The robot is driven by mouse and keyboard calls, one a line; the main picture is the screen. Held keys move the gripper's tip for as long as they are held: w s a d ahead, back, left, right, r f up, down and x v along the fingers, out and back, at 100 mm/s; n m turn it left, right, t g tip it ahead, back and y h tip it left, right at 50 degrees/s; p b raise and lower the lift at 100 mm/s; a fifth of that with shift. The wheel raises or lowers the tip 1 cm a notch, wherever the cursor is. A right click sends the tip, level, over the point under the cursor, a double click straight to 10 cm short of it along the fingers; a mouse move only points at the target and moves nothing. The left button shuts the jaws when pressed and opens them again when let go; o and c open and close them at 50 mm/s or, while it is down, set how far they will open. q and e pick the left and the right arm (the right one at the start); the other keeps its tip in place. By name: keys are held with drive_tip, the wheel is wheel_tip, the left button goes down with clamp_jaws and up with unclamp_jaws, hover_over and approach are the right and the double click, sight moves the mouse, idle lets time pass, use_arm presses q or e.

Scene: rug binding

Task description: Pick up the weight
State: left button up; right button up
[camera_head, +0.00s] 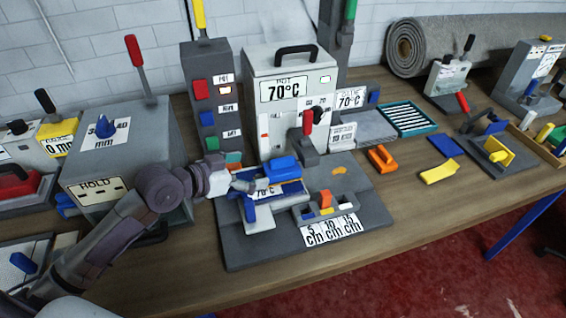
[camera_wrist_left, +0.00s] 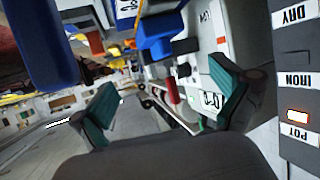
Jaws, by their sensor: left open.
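No object is clearly labelled as the weight. A blue block (camera_head: 283,168), possibly the weight, sits on the blue-edged part of the grey fixture (camera_head: 240,247) in front of the white 70°C machine. My left gripper (camera_head: 244,185) is just left of this block, low over the fixture. In the left wrist view its two teal finger pads are apart, with nothing held between them (camera_wrist_left: 165,88). A blue block (camera_wrist_left: 160,35) shows beyond the fingers in that view. My right gripper is not in view.
The white 70°C machine (camera_head: 262,105) and the grey button column (camera_head: 214,60) stand close behind. A grey HOLD box (camera_head: 130,135) is at left. An orange block (camera_head: 382,159) and a yellow piece (camera_head: 439,172) lie to the right. The table's front right is clear.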

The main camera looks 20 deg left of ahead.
sight(280, 164)
use_arm(q)
drive_tip(key=x, duration=0.4)
drive_tip(key=shift+w+d+p, duration=0.2)
drive_tip(key=shift+p, duration=0.15)
drive_tip(key=shift+w+d+f, duration=0.1)
drive_tip(key=shift+w+f, duration=0.1)
drive_tip(key=shift+w, duration=0.05)
drive_tip(key=shift+w+d+f+p, duration=0.15)
drive_tip(key=shift+w+d+p, duration=0.3)
drive_tip(key=shift+d+p, duration=0.05)
drive_tip(key=p+x, duration=0.1)
drive_tip(key=x, duration=0.2)
drive_tip(key=shift+w+d+f, duration=0.15)
drive_tip(key=shift+d+f, duration=0.05)
drive_tip(key=shift+w+d+f, duration=0.15)
drive_tip(key=shift+f, duration=0.05)
drive_tip(key=shift+c, duration=0.7)
drive_tip(key=c, duration=1.6)
drive_tip(key=shift+r, duration=0.15)
clamp_jaws()
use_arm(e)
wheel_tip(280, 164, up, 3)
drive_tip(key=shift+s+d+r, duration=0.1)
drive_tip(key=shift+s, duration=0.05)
use_arm(q)
drive_tip(key=shift+r, duration=0.15)
